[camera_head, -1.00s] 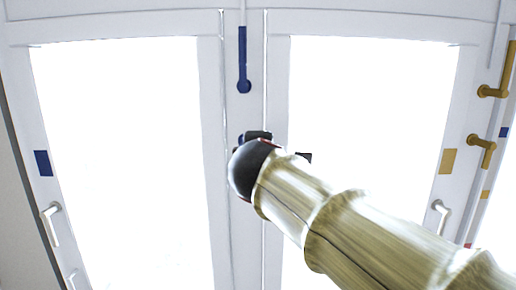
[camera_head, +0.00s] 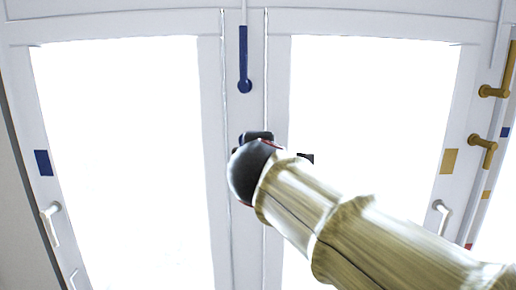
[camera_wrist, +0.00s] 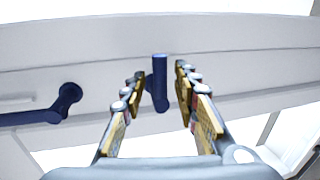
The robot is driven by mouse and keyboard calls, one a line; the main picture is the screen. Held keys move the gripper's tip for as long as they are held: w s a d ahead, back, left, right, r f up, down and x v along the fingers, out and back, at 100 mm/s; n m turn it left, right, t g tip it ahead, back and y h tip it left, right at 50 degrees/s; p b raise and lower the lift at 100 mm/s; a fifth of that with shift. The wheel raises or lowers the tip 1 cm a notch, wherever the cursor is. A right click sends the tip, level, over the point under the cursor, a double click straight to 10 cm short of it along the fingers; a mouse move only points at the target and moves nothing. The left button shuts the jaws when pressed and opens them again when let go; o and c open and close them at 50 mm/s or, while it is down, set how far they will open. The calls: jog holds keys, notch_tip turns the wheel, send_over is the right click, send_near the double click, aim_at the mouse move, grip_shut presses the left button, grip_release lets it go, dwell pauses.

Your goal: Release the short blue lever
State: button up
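The short blue lever (camera_wrist: 160,84) shows in the wrist view, standing out from the white frame. My gripper (camera_wrist: 159,78) is open, with one finger on each side of the lever. Its left finger is close to the lever; I cannot tell whether it touches. A small gap shows on the right side. In the head view my arm and gripper (camera_head: 257,137) are in front of the middle post, and the short lever cannot be made out there.
A longer blue lever (camera_head: 244,60) is above my gripper on the middle post; a blue lever also shows at left in the wrist view (camera_wrist: 68,100). Glass panes flank the post. Gold handles (camera_head: 487,150) are at right, white handles (camera_head: 51,222) lower on both sides.

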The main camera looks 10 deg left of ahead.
jog(key=v, duration=1)
jog(key=shift+s, duration=0.25)
jog(key=shift+d, duration=0.15)
jog(key=s+d+f+m+g+h+b, duration=0.1)
jog(key=s+d+f+m+g, duration=0.15)
jog(key=f, duration=0.65)
jog(key=s+d+f+m+g, duration=0.1)
jog(key=s+f+m+g, duration=0.15)
jog(key=f, duration=0.55)
jog(key=s+d+f+m+g+h+b, duration=0.1)
jog(key=s+d+f+m+b, duration=0.3)
jog(key=d+f, duration=0.5)
jog(key=s+d+f+m+g+b, duration=0.2)
jog(key=s+d+f+m+b, duration=0.3)
jog(key=d+f, duration=0.4)
jog(key=s+d+f+m+g+h+b, duration=0.1)
jog(key=s+d+f+m+b, duration=0.3)
jog(key=d+f, duration=0.5)
notch_tip(320, 180, down, 7)
jog(key=s+m, duration=0.1)
jog(key=m, duration=0.1)
jog(key=shift+s+m+g+h, duration=0.3)
jog(key=shift+s+m+g, duration=0.05)
jog(key=shift+m+g, duration=0.05)
